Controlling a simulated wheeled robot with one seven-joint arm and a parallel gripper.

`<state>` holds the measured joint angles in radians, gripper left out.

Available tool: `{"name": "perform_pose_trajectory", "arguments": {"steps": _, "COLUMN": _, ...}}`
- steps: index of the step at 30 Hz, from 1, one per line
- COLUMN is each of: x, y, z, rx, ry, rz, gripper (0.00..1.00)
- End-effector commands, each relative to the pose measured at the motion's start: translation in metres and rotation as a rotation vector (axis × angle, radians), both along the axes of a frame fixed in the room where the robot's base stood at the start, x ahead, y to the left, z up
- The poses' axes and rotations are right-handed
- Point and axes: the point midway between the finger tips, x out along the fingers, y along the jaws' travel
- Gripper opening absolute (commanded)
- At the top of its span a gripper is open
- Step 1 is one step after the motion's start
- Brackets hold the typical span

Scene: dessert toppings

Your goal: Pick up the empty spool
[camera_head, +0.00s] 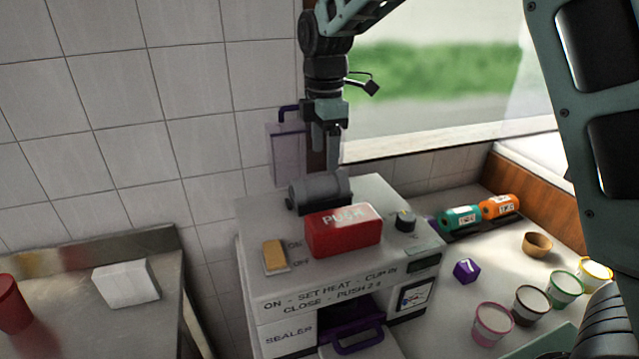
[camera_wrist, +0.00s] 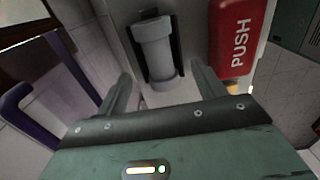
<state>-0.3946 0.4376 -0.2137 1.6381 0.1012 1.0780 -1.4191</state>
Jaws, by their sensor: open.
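The empty spool (camera_head: 318,189) is a grey cylinder lying in a dark holder on top of the sealer machine, behind the red PUSH block. In the wrist view the spool (camera_wrist: 154,48) lies lengthwise ahead of my gripper, between black side pieces. My gripper (camera_head: 329,165) points down just above the spool in the head view. In the wrist view my gripper (camera_wrist: 163,82) is open and empty, its fingers apart on either side of the spool's near end. I cannot tell whether a finger touches it.
The red PUSH block (camera_head: 343,230) stands close in front of the spool. A dial (camera_head: 405,221) and a yellow switch (camera_head: 274,256) are on the sealer top (camera_head: 261,225). A clear purple-handled panel (camera_head: 285,155) stands behind. Green (camera_head: 460,218) and orange (camera_head: 500,206) rolls lie right.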

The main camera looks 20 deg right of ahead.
Motion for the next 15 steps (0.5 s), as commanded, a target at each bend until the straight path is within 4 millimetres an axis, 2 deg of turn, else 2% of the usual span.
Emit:
{"name": "perform_pose_trajectory", "arguments": {"steps": 3, "x": 0.0, "y": 0.0, "z": -0.014, "rx": 0.0, "ry": 0.002, "rz": 0.0, "gripper": 0.69}}
{"name": "perform_pose_trajectory", "arguments": {"steps": 11, "x": 0.001, "y": 0.001, "z": -0.033, "rx": -0.001, "ry": 0.003, "rz": -0.001, "gripper": 0.69}}
{"name": "perform_pose_trajectory", "arguments": {"steps": 15, "x": 0.004, "y": 0.001, "z": -0.053, "rx": -0.002, "ry": 0.004, "rz": -0.001, "gripper": 0.69}}
